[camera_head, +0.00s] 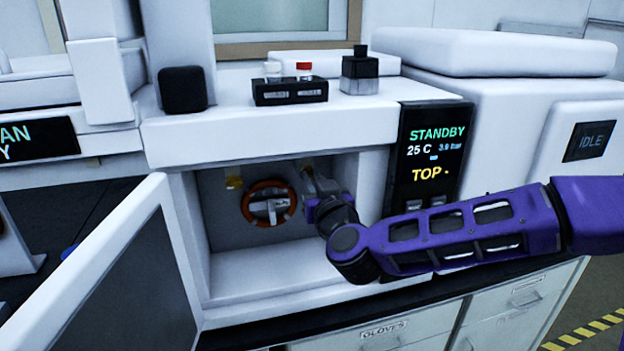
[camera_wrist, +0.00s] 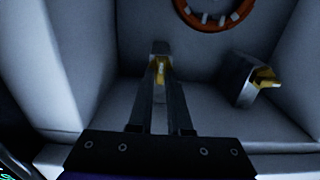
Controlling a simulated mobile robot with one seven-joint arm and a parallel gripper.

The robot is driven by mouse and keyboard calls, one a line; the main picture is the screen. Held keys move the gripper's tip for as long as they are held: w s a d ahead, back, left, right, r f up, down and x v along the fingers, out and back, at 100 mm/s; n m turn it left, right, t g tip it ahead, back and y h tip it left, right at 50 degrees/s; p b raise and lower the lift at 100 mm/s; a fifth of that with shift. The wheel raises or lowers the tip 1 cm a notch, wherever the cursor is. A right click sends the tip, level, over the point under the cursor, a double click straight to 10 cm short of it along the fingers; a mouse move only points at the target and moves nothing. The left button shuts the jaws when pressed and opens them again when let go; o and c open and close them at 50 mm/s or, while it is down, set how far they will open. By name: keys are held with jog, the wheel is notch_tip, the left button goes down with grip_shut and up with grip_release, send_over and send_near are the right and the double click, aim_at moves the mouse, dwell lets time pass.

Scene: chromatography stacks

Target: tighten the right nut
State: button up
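The right nut (camera_wrist: 160,68) is a small brass-coloured piece between my fingertips in the wrist view, with a grey block just beyond it. My gripper (camera_wrist: 160,76) has both fingers close against the nut's sides and looks shut on it. In the head view my gripper (camera_head: 309,176) reaches into the open compartment, right of the orange ring, and mostly hides this nut. The other brass nut (camera_head: 234,180) sits on the compartment's back wall at upper left. In the wrist view that nut (camera_wrist: 265,78) is at right, clear of my fingers.
The orange-red ring (camera_head: 250,216) is mounted on the back wall, close to my gripper. The compartment door (camera_head: 125,285) stands open at left. The display panel (camera_head: 431,155) is just right of the opening. A bottle rack (camera_head: 290,91) stands on top.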

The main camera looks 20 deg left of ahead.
grip_shut()
jog(key=m, duration=0.3)
jog(key=shift+r, duration=0.1)
jog(key=m, duration=1.4)
jog(key=shift+w+d+f+m+p, duration=0.15)
jog(key=shift+d+f+m+p, duration=0.1)
jog(key=shift+m+p, duration=0.15)
dwell(0.3)
